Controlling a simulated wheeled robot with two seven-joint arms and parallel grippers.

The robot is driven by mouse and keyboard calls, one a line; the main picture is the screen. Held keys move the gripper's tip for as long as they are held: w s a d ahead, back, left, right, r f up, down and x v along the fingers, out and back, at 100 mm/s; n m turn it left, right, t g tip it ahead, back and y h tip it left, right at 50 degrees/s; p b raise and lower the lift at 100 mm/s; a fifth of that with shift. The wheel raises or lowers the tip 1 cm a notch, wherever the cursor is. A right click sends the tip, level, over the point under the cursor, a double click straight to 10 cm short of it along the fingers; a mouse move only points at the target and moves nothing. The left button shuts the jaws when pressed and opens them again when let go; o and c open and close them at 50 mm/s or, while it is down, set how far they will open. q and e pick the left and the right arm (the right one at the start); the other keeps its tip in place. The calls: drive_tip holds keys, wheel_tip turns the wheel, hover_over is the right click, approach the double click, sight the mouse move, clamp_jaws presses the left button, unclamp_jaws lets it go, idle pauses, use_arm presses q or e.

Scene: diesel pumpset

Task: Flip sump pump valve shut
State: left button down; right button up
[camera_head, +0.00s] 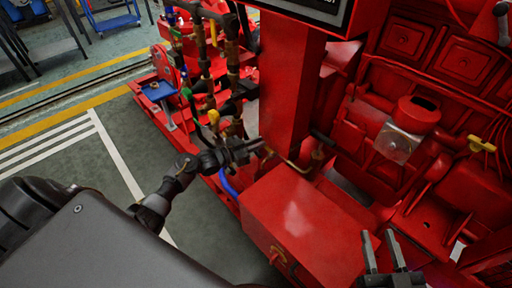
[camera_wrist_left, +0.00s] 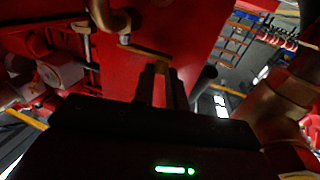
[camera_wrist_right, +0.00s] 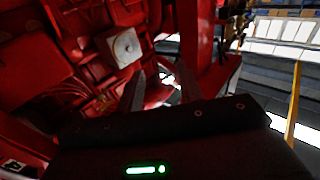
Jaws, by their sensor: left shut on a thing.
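My left gripper (camera_head: 264,146) reaches in among the pipes beside the red column (camera_head: 288,95). In the left wrist view its fingers (camera_wrist_left: 162,70) are close together on the end of a thin brass-coloured valve lever (camera_wrist_left: 142,51). The same lever seems to show in the head view as a bent brass rod (camera_head: 294,163) in front of the column. The valve body is not clearly visible. My right gripper (camera_head: 382,242) is open and empty at the lower right, above the red machinery; its fingers stand apart in the right wrist view (camera_wrist_right: 160,78).
A red box (camera_head: 305,215) stands below the column. Upright pipes with a yellow-handled valve (camera_head: 214,117) rise behind my left gripper. The red engine (camera_head: 420,120) fills the right side.

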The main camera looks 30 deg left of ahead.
use_arm(q)
drive_tip(key=shift+w+h, duration=0.1)
drive_tip(key=shift+h, duration=0.2)
use_arm(e)
drive_tip(key=shift+s+a+r+t+y, duration=0.1)
drive_tip(key=shift+a+r+t+y, duration=0.1)
drive_tip(key=shift+r, duration=0.2)
drive_tip(key=shift+s+a+r+t+y, duration=0.1)
drive_tip(key=shift+a+r+t+y, duration=0.1)
drive_tip(key=shift+r, duration=0.15)
use_arm(q)
drive_tip(key=c, duration=1.4)
unclamp_jaws()
drive_tip(key=shift+a, duration=0.1)
